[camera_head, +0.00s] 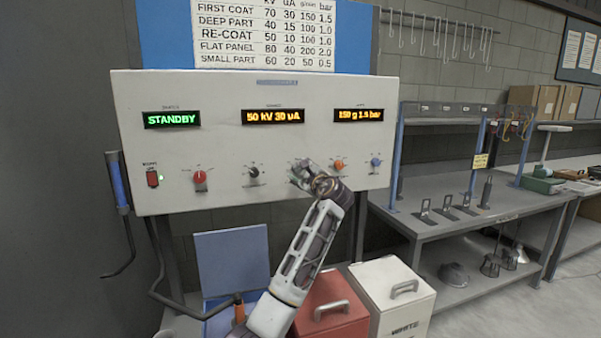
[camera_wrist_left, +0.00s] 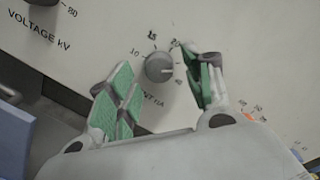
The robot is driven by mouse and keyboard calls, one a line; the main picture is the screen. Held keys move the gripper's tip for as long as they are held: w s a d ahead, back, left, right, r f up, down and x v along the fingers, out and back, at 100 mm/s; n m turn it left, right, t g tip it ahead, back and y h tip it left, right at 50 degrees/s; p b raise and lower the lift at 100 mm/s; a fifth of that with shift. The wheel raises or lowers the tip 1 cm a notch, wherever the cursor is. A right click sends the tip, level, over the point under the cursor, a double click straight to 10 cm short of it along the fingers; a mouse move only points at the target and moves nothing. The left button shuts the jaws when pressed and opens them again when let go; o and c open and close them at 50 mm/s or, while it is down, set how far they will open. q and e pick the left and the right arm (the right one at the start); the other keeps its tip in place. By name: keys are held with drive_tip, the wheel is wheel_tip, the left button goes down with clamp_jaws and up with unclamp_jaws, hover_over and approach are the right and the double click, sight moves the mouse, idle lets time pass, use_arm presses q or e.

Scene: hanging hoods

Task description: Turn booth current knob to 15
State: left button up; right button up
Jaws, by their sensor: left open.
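The booth control panel (camera_head: 225,140) has a row of knobs below its displays. The current knob (camera_wrist_left: 159,67) is a round grey knob in the left wrist view, with a scale around it and "10" legible at its upper left. Its pale pointer line seems to point right. My left gripper (camera_head: 312,176) is in front of it in the head view and hides it there. In the left wrist view the open green-padded fingers (camera_wrist_left: 160,88) stand on either side of the knob; I cannot tell whether they touch it. The middle display (camera_head: 273,117) reads 50 kV 30 uA.
A black knob (camera_head: 253,171) and a red knob (camera_head: 200,178) are left of the gripper. An orange knob (camera_head: 338,165) and a blue knob (camera_head: 376,161) are to its right. A red bin (camera_head: 330,302) and a white bin (camera_head: 397,290) stand below.

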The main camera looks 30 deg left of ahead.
use_arm(q)
drive_tip(key=shift+w+a, duration=0.35)
drive_tip(key=shift+a, duration=0.15)
drive_tip(key=c, duration=1)
